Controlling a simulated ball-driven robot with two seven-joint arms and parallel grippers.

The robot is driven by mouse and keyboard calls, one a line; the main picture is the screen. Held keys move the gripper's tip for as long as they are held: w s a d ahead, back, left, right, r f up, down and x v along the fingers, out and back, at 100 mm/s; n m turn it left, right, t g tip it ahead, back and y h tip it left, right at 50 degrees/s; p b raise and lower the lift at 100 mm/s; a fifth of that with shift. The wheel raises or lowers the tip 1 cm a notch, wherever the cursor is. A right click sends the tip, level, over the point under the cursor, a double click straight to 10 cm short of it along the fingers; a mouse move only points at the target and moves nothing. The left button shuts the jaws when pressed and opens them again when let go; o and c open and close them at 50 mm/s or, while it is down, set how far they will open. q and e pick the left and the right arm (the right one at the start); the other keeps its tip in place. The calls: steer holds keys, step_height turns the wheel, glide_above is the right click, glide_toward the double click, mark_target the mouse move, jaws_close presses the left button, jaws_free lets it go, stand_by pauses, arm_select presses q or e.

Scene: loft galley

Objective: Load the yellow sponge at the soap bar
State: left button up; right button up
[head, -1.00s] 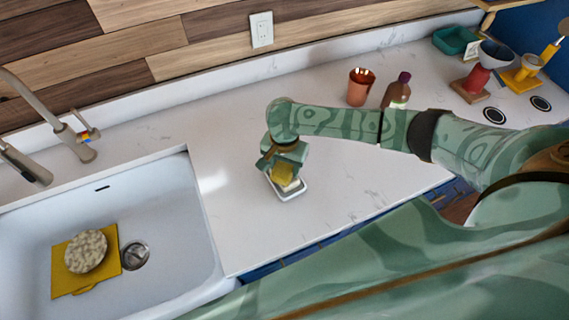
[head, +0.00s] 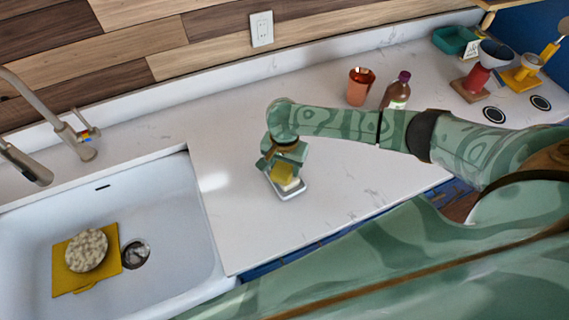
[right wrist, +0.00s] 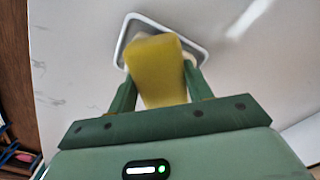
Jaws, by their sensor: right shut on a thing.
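The yellow sponge (head: 282,173) is held between the fingers of my right gripper (head: 284,168). In the right wrist view the sponge (right wrist: 157,70) sits between the two green fingers and reaches over a white-rimmed tray (right wrist: 190,38). The pale soap bar (head: 291,184) lies in that small tray (head: 292,195) on the counter, just below the sponge. The sponge hides part of the soap, and I cannot tell whether they touch. My left gripper does not show.
A copper cup (head: 361,87) and a brown bottle (head: 397,92) stand behind my right arm. The counter around the tray is clear.

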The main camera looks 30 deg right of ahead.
mark_target(285, 165)
steer(key=shift+s+f+p, duration=0.1)
steer(key=shift+f+p, duration=0.05)
steer(key=shift+p, duration=0.35)
stand_by(1.5)
step_height(285, 165, up, 7)
steer(key=p, duration=1)
stand_by(0.7)
